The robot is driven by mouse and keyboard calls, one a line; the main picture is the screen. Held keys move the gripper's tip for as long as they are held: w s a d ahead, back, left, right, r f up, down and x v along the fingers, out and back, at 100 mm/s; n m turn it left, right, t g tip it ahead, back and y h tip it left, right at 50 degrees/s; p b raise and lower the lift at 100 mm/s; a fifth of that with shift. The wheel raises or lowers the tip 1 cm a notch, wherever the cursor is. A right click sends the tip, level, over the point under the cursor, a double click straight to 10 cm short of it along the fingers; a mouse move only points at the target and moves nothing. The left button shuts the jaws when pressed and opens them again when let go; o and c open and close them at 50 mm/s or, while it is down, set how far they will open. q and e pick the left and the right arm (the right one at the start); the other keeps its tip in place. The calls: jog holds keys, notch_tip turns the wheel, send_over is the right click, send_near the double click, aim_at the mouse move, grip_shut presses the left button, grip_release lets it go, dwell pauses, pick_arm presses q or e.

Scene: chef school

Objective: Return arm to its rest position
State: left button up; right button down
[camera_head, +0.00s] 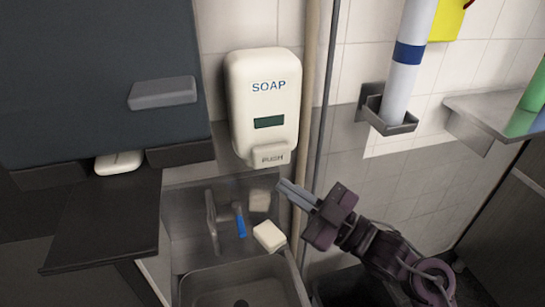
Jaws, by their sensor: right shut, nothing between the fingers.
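My right gripper (283,191) comes in from the lower right, its fingers pointing left. It is shut and empty, below and to the right of the white soap dispenser (262,105) on the tiled wall. My right arm (385,248) runs behind it to the lower right, extended in front of the wall. My left gripper is not in view.
A metal sink (235,282) with a blue-handled tap (240,222) lies below the dispenser. A small white block (269,236) sits on its rim. A dark cabinet (95,75) fills the left. Pipes (326,120), a wall holder (385,116) and a metal shelf (490,109) stand right.

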dwell(0.5)
